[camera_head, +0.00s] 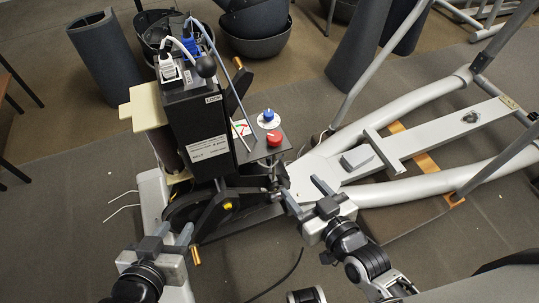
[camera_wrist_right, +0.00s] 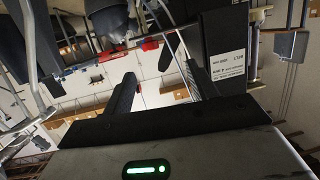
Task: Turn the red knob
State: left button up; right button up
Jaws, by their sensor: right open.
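The red knob (camera_head: 274,138) sits on a small dark panel that juts from the right side of the black upright box, just in front of a blue knob (camera_head: 268,115). My right gripper (camera_head: 304,192) is open and empty, in front of the red knob and a little to its right, apart from it. In the right wrist view its two fingers (camera_wrist_right: 160,88) are spread; red parts show beyond them, but I cannot tell whether one is the knob. My left gripper (camera_head: 174,232) looks open and empty, to the lower left, well away from the knob.
The black box (camera_head: 200,128) with cables and a black ball-topped lever (camera_head: 206,66) stands left of the knobs. A thin grey rod rises beside the panel. The white machine frame (camera_head: 400,150) extends to the right. Dark bins (camera_head: 255,30) stand behind.

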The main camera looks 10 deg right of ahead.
aim_at(278, 144)
jog(key=w+a+f+t+b, duration=0.1)
jog(key=w+b, duration=0.1)
jog(key=w, duration=0.3)
jog(key=w+f+t+b, duration=0.1)
jog(key=w+b, duration=0.1)
jog(key=w, duration=0.4)
jog(key=w+a+f+t+b, duration=0.1)
jog(key=w+b, duration=0.1)
jog(key=w, duration=0.4)
jog(key=shift+w+a, duration=0.15)
jog(key=shift+a, duration=0.2)
jog(key=shift+w+a, duration=0.1)
jog(key=shift+w, duration=0.2)
pick_arm(q)
notch_tip(278, 144, down, 6)
jog(key=d, duration=0.1)
jog(key=shift+w+d+h, duration=0.2)
jog(key=shift+d+h, duration=0.05)
jog(key=shift+h, duration=0.15)
pick_arm(e)
jog(key=shift+c, duration=0.4)
pick_arm(q)
jog(key=shift+a+r+b, duration=0.1)
jog(key=shift+b, duration=0.2)
pick_arm(e)
jog(key=c, duration=0.9)
